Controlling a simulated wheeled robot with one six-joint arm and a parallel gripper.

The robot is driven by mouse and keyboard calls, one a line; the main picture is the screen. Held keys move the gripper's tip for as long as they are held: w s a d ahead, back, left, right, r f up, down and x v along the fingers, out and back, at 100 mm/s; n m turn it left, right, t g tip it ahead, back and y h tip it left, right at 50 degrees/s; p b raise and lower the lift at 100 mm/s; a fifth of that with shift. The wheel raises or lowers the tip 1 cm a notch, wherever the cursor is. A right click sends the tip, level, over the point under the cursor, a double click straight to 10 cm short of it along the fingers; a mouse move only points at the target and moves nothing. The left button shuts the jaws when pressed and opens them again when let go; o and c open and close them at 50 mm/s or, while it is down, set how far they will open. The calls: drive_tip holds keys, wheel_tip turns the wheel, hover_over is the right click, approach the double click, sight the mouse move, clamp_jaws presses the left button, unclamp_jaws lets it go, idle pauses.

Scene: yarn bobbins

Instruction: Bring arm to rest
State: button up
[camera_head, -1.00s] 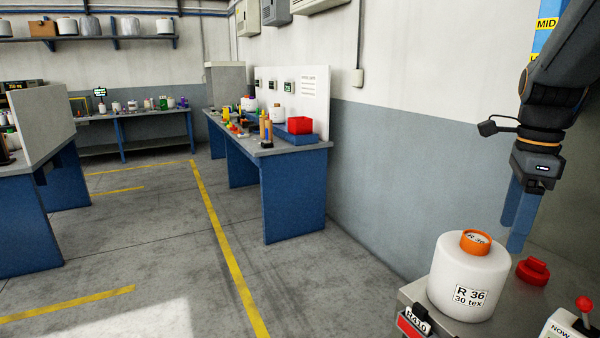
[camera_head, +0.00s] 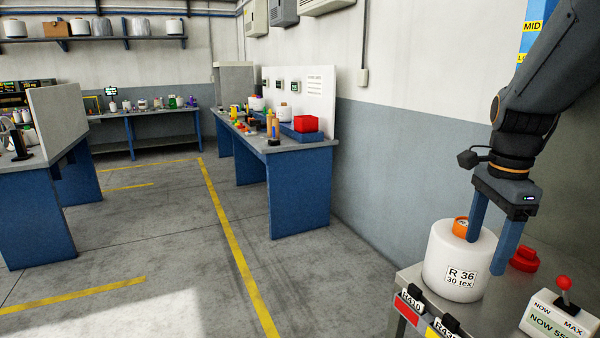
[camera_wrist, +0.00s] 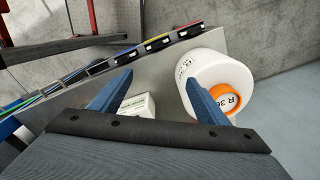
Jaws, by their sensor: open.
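My gripper (camera_head: 491,222) is open, with its two blue fingers pointing down at the right of the head view. One finger overlaps the white yarn bobbin (camera_head: 452,262) in the picture. The bobbin has an orange core top and a label reading R 36, 30 tex. It stands upright on the grey bench. In the wrist view, my gripper (camera_wrist: 155,95) has its fingers spread wide with nothing held between them. The bobbin (camera_wrist: 212,70) lies partly behind the right finger there. I cannot tell whether that finger touches it.
A red knob (camera_head: 524,258) and a white box with a red-topped lever (camera_head: 556,318) stand on the grey bench (camera_head: 412,275). A white box (camera_wrist: 138,106) shows between the fingers. A blue table (camera_head: 290,190) stands further off. The floor between the tables is clear.

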drive_tip(key=s+a+f+n, duration=0.2)
drive_tip(key=a+f+n, duration=0.5)
drive_tip(key=a+n, duration=0.2)
drive_tip(key=s+a+f+n+t, duration=0.1)
drive_tip(key=s+a+f+n, duration=0.1)
drive_tip(key=a+f+n, duration=0.5)
drive_tip(key=a+n+b, duration=0.1)
drive_tip(key=a+n, duration=0.2)
drive_tip(key=shift+f, duration=0.2)
